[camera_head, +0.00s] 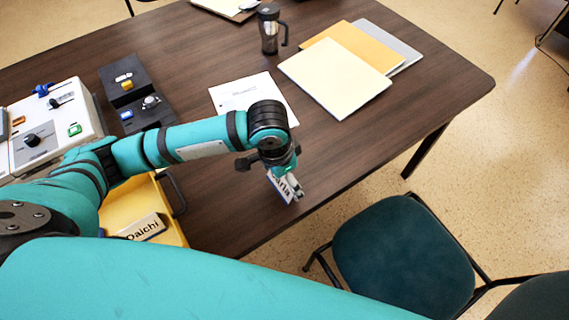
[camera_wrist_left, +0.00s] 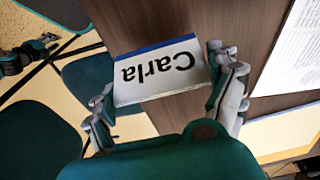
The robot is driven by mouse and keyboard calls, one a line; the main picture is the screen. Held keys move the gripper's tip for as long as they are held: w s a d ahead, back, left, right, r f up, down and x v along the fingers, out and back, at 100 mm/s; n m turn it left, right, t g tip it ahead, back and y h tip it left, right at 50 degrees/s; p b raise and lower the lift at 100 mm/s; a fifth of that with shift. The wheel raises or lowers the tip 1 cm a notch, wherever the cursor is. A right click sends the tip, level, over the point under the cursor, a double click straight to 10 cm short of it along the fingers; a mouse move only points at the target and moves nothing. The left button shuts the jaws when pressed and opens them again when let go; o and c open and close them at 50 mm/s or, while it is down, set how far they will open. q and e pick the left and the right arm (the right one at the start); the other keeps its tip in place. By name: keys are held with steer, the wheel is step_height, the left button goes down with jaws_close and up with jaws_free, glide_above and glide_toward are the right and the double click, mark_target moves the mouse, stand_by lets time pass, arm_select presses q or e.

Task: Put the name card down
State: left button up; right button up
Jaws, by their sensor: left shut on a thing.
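The name card (camera_wrist_left: 160,72) is white with a blue edge and reads "Carla". It is between the fingers of my left gripper (camera_wrist_left: 168,97), which is shut on it. In the head view the card (camera_head: 280,188) hangs partly behind my left gripper (camera_head: 290,182), over or near the front edge of the dark wooden table (camera_head: 345,150). I cannot tell whether it touches the table top. A second name card (camera_head: 143,228), reading "Daichi", lies in a yellow drawer (camera_head: 170,230) at the lower left.
A sheet of paper (camera_head: 228,92) lies behind my arm. Folders (camera_head: 335,78) and a dark mug (camera_head: 269,30) stand farther back. A control panel (camera_head: 50,125) and a black device (camera_head: 130,90) are at the left. A green chair (camera_head: 400,255) stands before the table.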

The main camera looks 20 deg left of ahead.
arm_select(q)
steer(key=w, duration=0.2)
steer(key=w+a, duration=0.1)
steer(key=w, duration=0.1)
steer(key=shift+w+f, duration=0.2)
steer(key=shift+w, duration=0.2)
step_height(320, 180, down, 3)
steer(key=shift+f, duration=0.3)
arm_select(e)
steer(key=shift+s+d+r, duration=0.1)
steer(key=shift+s+d, duration=0.05)
steer(key=shift+s, duration=0.65)
arm_select(q)
steer(key=o, duration=0.5)
steer(key=shift+o, duration=0.2)
steer(key=r, duration=0.4)
steer(key=s+r, duration=0.1)
steer(key=r, duration=0.3)
steer(key=a+r+p, duration=0.1)
steer(key=r, duration=0.3)
steer(key=shift+s+a, duration=0.1)
steer(key=shift+s, duration=0.15)
arm_select(e)
steer(key=shift+s+r, duration=0.2)
steer(key=shift+r, duration=0.15)
